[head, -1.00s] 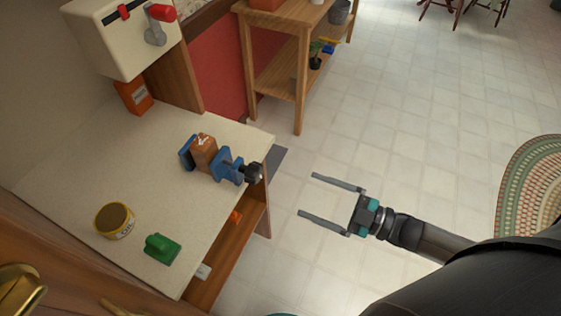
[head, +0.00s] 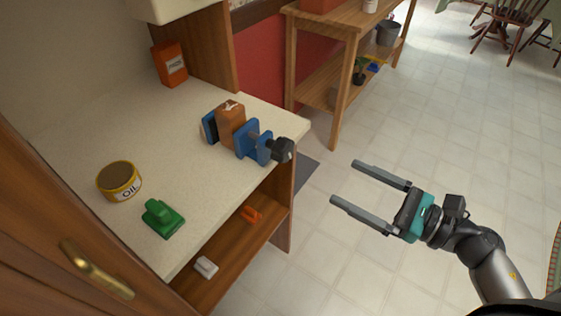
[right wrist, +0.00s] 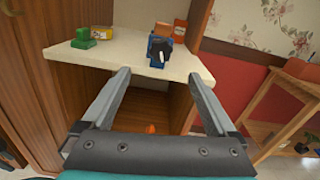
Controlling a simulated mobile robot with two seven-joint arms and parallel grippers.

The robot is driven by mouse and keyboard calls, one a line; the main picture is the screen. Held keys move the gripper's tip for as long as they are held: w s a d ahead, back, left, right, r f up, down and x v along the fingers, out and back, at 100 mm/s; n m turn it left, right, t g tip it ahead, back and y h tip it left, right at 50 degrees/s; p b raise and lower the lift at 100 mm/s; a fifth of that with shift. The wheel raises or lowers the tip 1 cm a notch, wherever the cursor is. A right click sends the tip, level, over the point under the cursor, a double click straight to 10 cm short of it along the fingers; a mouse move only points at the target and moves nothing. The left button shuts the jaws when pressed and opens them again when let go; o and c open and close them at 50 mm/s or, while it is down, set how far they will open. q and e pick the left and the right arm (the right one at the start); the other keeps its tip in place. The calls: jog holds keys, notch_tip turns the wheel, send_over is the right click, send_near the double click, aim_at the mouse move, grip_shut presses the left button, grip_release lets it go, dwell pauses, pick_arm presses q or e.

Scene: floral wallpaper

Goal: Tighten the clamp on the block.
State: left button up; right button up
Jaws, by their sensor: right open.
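A blue clamp (head: 247,141) with a black knob (head: 282,150) sits at the right edge of the worktop, the knob facing out over the edge. A brown block (head: 230,124) stands between its blue jaws; I cannot tell how firmly it is held. In the right wrist view the clamp (right wrist: 157,46) is ahead and above, between the finger lines, its dark knob (right wrist: 157,60) facing me. My right gripper (head: 357,182) is open and empty over the floor, right of the clamp and apart from it. My left gripper is not in view.
The worktop (head: 80,135) also holds an oil tin (head: 119,182), a green object (head: 163,218) and an orange box (head: 170,65). A shelf (head: 215,258) lies below with small items. A wooden stand (head: 338,95) is behind. The floor (head: 400,145) around my right gripper is clear.

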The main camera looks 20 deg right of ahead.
aim_at(289, 152)
jog(key=shift+n, duration=0.3)
jog(key=p+x, duration=0.1)
jog(key=x, duration=1.2)
jog(key=shift+w+a, duration=0.15)
jog(key=shift+w, duration=0.2)
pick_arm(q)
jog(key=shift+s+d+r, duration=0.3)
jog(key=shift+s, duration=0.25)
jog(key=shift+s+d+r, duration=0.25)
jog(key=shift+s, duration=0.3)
pick_arm(e)
jog(key=shift+w+a, duration=0.45)
jog(key=shift+w, duration=0.05)
jog(key=c, duration=0.6)
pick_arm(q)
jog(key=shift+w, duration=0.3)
pick_arm(e)
jog(key=c, duration=0.8)
